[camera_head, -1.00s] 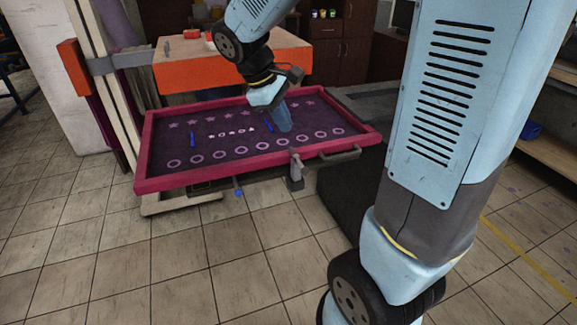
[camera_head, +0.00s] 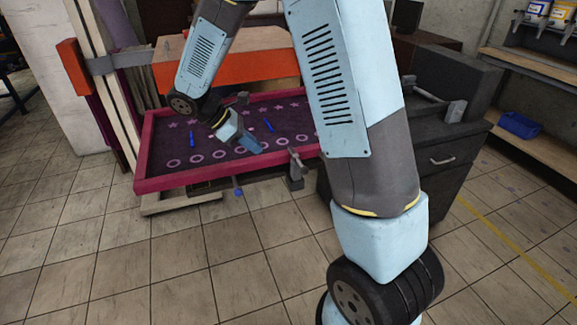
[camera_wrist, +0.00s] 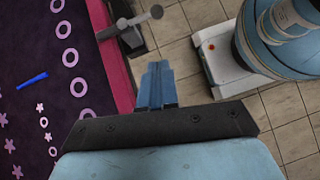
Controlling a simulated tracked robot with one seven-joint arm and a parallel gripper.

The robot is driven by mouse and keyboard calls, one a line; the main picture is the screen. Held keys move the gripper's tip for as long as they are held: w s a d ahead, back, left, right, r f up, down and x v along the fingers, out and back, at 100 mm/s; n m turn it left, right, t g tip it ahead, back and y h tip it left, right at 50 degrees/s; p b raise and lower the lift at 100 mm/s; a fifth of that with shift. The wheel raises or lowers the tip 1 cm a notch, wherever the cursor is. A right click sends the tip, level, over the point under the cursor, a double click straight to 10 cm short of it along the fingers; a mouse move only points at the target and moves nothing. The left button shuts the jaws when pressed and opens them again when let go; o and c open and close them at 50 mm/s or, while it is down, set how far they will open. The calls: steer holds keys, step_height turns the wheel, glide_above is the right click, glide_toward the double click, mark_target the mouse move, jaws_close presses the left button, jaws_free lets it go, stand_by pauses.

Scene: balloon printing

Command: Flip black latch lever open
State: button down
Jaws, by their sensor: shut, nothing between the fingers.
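A dark grey latch lever (camera_head: 296,166) stands at the front edge of the magenta-framed screen (camera_head: 160,183) in the head view. In the wrist view the latch lever (camera_wrist: 130,24) shows beside the magenta rail, its arm ending in a round knob. My gripper (camera_head: 253,146) is over the front part of the screen, left of the lever and tilted toward the right. In the wrist view my gripper (camera_wrist: 155,75) has its blue fingers together and empty, pointing toward the lever with a gap between them.
The screen bears printed rings, stars and two blue strips. A short rod with a blue knob (camera_head: 239,192) sticks out below its front rail. An orange beam (camera_head: 250,57) stands behind. A dark cabinet (camera_head: 450,160) is at the right. The tiled floor in front is clear.

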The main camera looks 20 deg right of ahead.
mark_target(297, 159)
steer(key=shift+d, duration=0.1)
steer(key=d+r+x, duration=0.1)
steer(key=x, duration=1.2)
steer(key=shift+s+d+r, duration=0.15)
steer(key=shift+d+r, duration=0.1)
steer(key=shift+d, duration=0.2)
